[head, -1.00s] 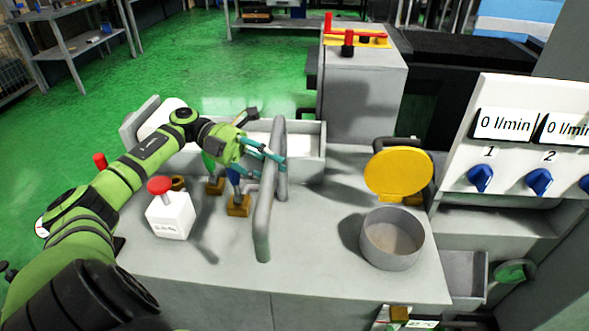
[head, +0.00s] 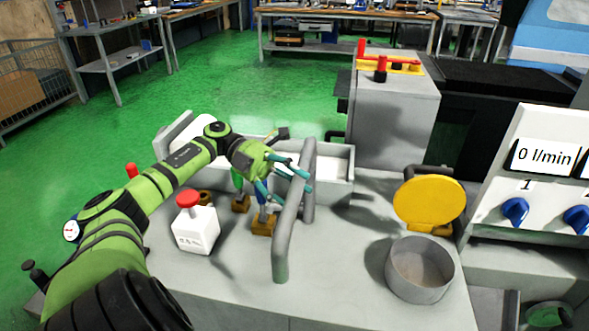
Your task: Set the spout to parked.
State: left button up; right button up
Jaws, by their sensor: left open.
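The spout (head: 286,236) is a thick grey bent pipe standing on the grey machine top, with its bend towards the back and one long limb coming forward. My left gripper (head: 294,184), with teal fingers, is at the left side of the spout near its upper bend. Its fingers are open and point right, towards the pipe. I cannot tell whether the fingertips touch the pipe. My right gripper is not in view.
A white box with a red button (head: 195,228) and brass fittings with blue and green levers (head: 263,223) stand left of the spout. A round grey pot (head: 420,270) with a raised yellow lid (head: 429,203) stands right. A trough (head: 335,178) lies behind. The blue-knobbed panel (head: 515,211) is far right.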

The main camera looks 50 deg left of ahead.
pick_arm(q)
jog(key=v, duration=0.7)
jog(key=shift+a, duration=0.25)
dwell(0.5)
